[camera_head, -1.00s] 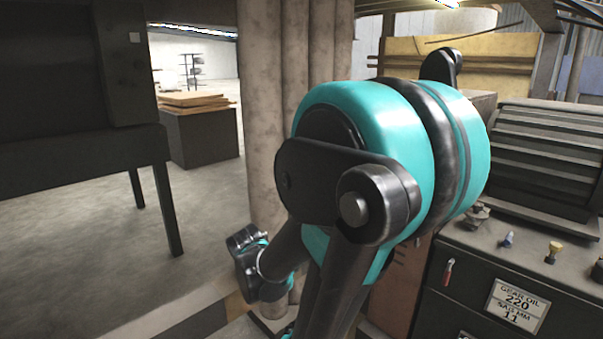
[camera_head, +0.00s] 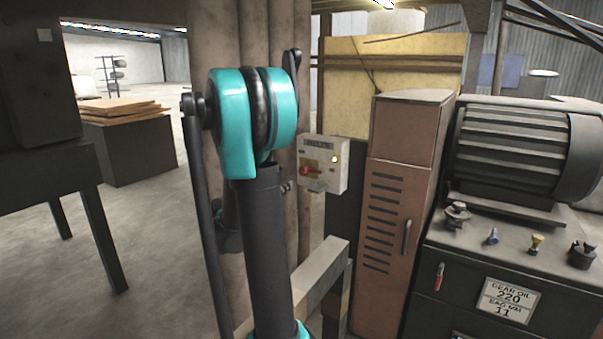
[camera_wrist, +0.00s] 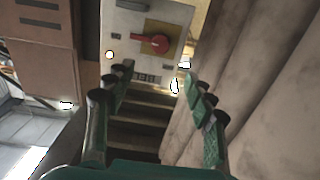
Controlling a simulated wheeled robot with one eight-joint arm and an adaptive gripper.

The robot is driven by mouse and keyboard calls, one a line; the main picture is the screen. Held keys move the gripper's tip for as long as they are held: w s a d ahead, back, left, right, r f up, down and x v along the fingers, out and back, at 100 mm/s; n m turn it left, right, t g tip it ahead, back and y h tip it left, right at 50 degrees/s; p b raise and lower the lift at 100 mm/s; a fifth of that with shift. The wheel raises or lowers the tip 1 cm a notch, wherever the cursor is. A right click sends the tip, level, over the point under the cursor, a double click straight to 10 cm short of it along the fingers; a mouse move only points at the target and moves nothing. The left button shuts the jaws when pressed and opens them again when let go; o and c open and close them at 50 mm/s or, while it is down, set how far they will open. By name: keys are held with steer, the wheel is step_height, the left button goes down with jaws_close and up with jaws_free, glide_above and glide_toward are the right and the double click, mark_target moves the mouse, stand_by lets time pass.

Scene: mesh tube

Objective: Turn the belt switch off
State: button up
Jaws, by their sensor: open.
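The belt switch is a red rotary knob (camera_wrist: 155,42) on a yellow plate, on the face of a pale control box (camera_wrist: 128,22) in the wrist view. In the head view the box (camera_head: 321,178) is beside the column, with the red knob (camera_head: 305,171) at its left and a lit yellowish lamp (camera_head: 334,159) at its right. My gripper (camera_wrist: 158,79) is open and empty in the wrist view. Its fingers are spread below the knob in the picture, apart from it. My arm hides the gripper in the head view.
A brown louvred cabinet (camera_head: 390,220) stands right of the box, beside a motor (camera_head: 515,150) on a dark cabinet. Thick pale columns (camera_wrist: 250,80) run close by my gripper's right side in the wrist view. Open floor (camera_head: 140,235) lies to the left.

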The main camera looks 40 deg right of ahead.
mark_target(302, 171)
steer(key=x, duration=1.4)
steer(key=shift+w+d, duration=0.15)
steer(key=shift+d, duration=0.1)
steer(key=c, duration=1.2)
